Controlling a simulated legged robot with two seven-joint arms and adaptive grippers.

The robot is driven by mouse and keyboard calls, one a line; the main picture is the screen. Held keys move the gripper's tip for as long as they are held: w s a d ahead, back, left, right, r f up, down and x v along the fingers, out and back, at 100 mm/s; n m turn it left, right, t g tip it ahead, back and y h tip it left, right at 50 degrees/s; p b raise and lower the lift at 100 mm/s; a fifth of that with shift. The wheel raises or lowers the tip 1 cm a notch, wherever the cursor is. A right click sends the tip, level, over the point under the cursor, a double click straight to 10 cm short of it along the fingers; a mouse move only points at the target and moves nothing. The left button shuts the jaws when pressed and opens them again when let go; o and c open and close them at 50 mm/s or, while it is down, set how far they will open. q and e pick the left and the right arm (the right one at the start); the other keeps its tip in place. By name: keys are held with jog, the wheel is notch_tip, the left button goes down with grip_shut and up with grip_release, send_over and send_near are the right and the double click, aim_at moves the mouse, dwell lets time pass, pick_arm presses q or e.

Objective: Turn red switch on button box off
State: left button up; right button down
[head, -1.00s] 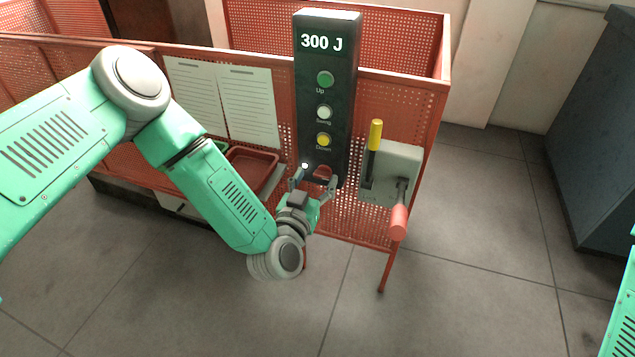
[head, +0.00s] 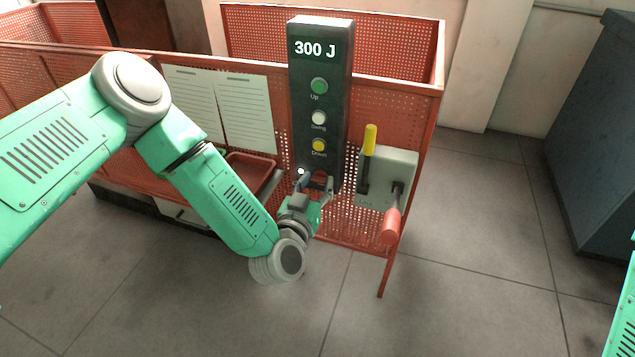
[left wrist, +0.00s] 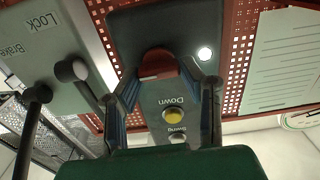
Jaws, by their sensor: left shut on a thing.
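The dark button box (head: 322,60) stands upright on the red mesh frame, with "300 J" on its display. The red switch (head: 318,181) is at its lower end and is partly hidden by my fingers. In the left wrist view the red switch (left wrist: 158,63) shows between the fingertips. My left gripper (head: 316,187) reaches up to it from below and is shut on it; it also shows in the left wrist view (left wrist: 166,84). A small white light (head: 301,171) beside the switch is lit. My right gripper is out of view.
Green, white and yellow buttons sit above the switch on the box. A grey lever box (head: 402,165) with a yellow-tipped lever (head: 370,140) and a red handle (head: 389,227) is close on the right. Paper sheets (head: 247,112) and a red tray (head: 250,172) are on the left.

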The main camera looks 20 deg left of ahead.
pick_arm(q)
jog(key=n, duration=0.1)
jog(key=n+p, duration=0.1)
jog(key=n, duration=0.1)
jog(key=shift+s+a+f, duration=0.1)
jog(key=shift+s+f, duration=0.05)
jog(key=shift+f, duration=0.05)
jog(key=n+p, duration=0.1)
jog(key=n, duration=0.4)
jog(key=shift+f+n, duration=0.15)
jog(key=shift+n, duration=0.25)
jog(key=n, duration=0.4)
jog(key=shift+a+f, duration=0.1)
jog(key=shift+f, duration=0.05)
jog(key=shift+f+n, duration=0.1)
jog(key=shift+n, duration=2.1)
jog(key=shift+s+n, duration=0.1)
jog(key=shift+n, duration=0.2)
jog(key=o, duration=1.1)
jog(key=shift+c, duration=0.2)
jog(key=shift+o, duration=0.4)
